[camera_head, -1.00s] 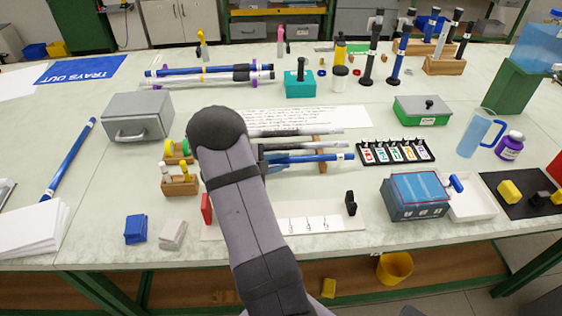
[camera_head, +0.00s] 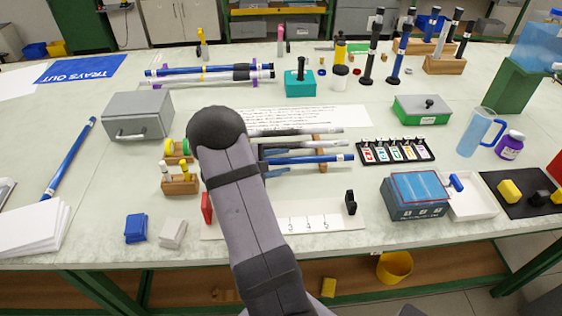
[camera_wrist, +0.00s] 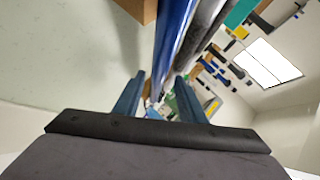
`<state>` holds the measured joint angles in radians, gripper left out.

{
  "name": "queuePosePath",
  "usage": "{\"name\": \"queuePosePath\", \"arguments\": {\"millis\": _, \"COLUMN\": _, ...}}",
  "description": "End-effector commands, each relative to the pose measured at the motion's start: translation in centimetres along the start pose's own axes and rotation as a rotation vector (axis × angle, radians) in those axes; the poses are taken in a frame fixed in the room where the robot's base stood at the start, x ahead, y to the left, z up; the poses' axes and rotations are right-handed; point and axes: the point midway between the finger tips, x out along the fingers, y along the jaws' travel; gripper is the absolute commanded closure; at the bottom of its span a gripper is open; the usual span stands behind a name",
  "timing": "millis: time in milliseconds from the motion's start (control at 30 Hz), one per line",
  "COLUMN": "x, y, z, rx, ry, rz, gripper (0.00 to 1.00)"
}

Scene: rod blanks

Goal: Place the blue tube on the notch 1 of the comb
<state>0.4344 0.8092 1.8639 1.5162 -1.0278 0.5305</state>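A blue tube (camera_head: 310,159) lies level across a brown rack (camera_head: 322,139), in front of grey and dark tubes (camera_head: 305,131). I cannot make out the rack's notch numbers. My arm hides the left ends of these tubes and most of my gripper in the head view. In the wrist view my gripper (camera_wrist: 158,92) has its two bluish fingers apart. The blue tube (camera_wrist: 174,38) runs lengthwise beyond and between them, with a gap beside it. A dark grey tube (camera_wrist: 205,30) lies close alongside it.
A white numbered strip (camera_head: 325,215) with red and black end blocks lies in front. Another blue tube (camera_head: 68,160) lies at left. A purple-ended rack (camera_head: 254,79) holds more tubes at the back. A grey box (camera_head: 137,116) and a blue box (camera_head: 416,195) flank the work area.

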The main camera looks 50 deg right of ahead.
Motion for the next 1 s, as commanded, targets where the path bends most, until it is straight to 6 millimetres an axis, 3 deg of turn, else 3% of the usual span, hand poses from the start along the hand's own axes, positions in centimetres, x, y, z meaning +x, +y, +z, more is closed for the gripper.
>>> {"name": "queuePosePath", "arguments": {"millis": 167, "x": -1.9, "y": -0.1, "z": 0.1, "rx": 0.0, "ry": -0.002, "rz": -0.003, "gripper": 0.63}}
{"name": "queuePosePath", "arguments": {"millis": 600, "x": -9.5, "y": 0.0, "z": 0.1, "rx": -0.001, "ry": -0.004, "rz": -0.002, "gripper": 0.63}}
{"name": "queuePosePath", "arguments": {"millis": 800, "x": -11.5, "y": 0.0, "z": 0.1, "rx": 0.0, "ry": -0.001, "rz": -0.001, "gripper": 0.63}}
{"name": "queuePosePath", "arguments": {"millis": 1000, "x": -12.0, "y": 0.0, "z": 0.0, "rx": -0.001, "ry": 0.001, "rz": 0.0, "gripper": 0.63}}
